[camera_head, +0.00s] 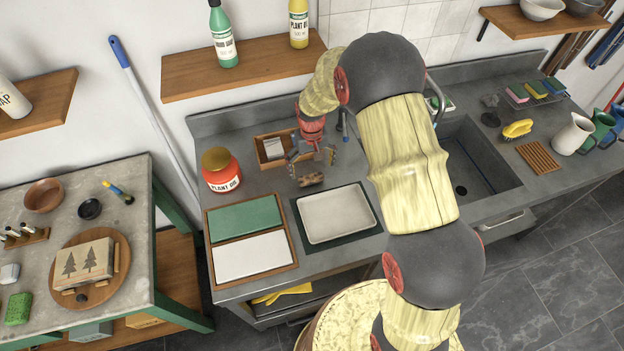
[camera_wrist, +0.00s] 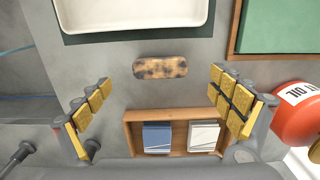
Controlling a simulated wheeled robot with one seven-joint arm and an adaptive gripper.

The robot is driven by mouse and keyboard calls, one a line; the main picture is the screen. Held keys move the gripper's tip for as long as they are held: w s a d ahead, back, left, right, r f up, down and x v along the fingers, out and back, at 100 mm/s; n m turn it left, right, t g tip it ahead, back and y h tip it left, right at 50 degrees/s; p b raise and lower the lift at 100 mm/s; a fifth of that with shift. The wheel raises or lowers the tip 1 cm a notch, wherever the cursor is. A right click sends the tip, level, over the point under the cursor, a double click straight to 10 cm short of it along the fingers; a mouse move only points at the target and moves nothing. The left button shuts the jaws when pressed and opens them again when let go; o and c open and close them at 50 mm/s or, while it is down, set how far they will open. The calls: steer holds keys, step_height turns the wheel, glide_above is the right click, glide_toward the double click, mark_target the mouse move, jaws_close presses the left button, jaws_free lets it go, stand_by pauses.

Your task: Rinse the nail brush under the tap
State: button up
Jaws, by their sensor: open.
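A small oblong brown block with dark blotches, seemingly the nail brush (camera_head: 311,180), lies on the grey counter between the white tray and the wooden box. It also shows in the wrist view (camera_wrist: 160,67), where no bristles are visible. My gripper (camera_head: 311,160) is open and empty above the counter, beside the block. In the wrist view its padded fingers (camera_wrist: 162,100) are wide apart, with the block between their lines but beyond the tips. The sink (camera_head: 478,165) is at the right. The tap (camera_head: 432,90) is a curved grey pipe, mostly hidden behind my arm.
A wooden box (camera_wrist: 178,112) with two small packets is close to my gripper. A red jar (camera_head: 221,171) stands left; a white tray (camera_head: 336,213) lies in front. A yellow brush (camera_head: 517,129), a slatted rack (camera_head: 538,157) and jugs are right of the sink. A shelf with bottles hangs behind.

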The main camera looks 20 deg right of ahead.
mark_target(311, 178)
steer(key=f, duration=0.6)
steer(key=shift+w+f, duration=0.25)
steer(key=shift+w, duration=0.1)
steer(key=shift+c, duration=0.9)
steer(key=c, duration=1.1)
steer(key=shift+r, duration=0.1)
steer(key=shift+c, duration=0.4)
